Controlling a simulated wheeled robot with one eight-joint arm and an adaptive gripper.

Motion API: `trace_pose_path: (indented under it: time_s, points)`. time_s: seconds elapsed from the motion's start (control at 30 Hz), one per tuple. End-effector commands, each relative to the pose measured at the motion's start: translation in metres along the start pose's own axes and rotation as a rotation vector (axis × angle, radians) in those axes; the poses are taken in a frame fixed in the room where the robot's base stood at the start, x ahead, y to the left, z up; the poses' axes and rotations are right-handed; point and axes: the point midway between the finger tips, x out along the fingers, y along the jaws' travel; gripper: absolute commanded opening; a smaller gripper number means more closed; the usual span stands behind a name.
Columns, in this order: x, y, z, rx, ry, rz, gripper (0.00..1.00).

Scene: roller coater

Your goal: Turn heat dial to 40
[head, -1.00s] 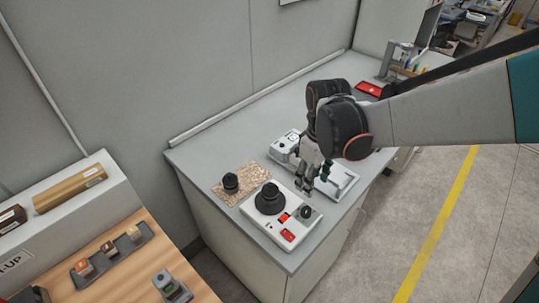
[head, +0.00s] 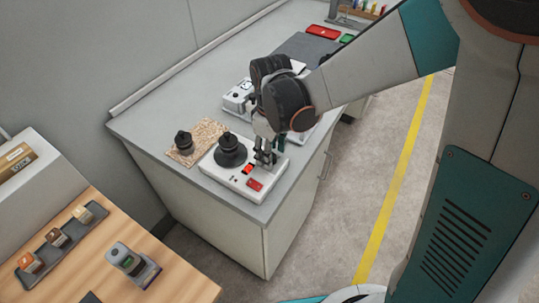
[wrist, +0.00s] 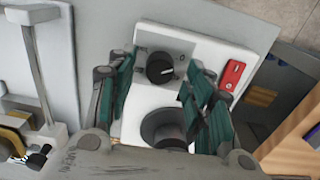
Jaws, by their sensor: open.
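The heat dial (wrist: 160,68) is a round black knob with a pale pointer line, on the white heating unit (wrist: 204,47). In the wrist view it sits between my two green-padded fingers, with a gap on each side. Its scale marks are too small to read. My gripper (wrist: 160,74) is open and points down over the dial. In the head view my gripper (head: 266,160) is at the unit's right end and mostly hides the dial. The white unit (head: 218,172) also carries a black stepped round part (head: 229,152).
A red switch (head: 249,169) and a red block (head: 255,185) are beside the dial. A dark knobbed piece (head: 184,142) stands on a speckled mat (head: 207,130). Another white device (head: 238,97) is behind my gripper. A wooden bench (head: 180,284) is at the front left.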

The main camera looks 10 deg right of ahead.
Motion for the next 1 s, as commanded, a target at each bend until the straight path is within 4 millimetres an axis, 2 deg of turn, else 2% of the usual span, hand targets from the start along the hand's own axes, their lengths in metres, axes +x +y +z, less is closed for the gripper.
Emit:
trace_pose_path:
  time_s: [0.03, 0.13, 0.47, 0.5, 0.7, 1.0]
  points:
    - [0.0069, 0.0002, 0.0000, 0.000, 0.000, 0.000, 0.47]
    - [0.0114, 0.0002, 0.0001, 0.000, 0.000, 0.000, 0.47]
    - [0.0127, 0.0001, 0.0003, 0.001, 0.000, 0.000, 0.47]
    - [0.0127, 0.0001, 0.0003, 0.001, 0.000, 0.000, 0.45]
    - [0.0127, 0.0001, 0.0003, 0.001, 0.000, 0.000, 0.02]
    - [0.0128, 0.0001, 0.0004, 0.016, 0.000, 0.000, 0.02]
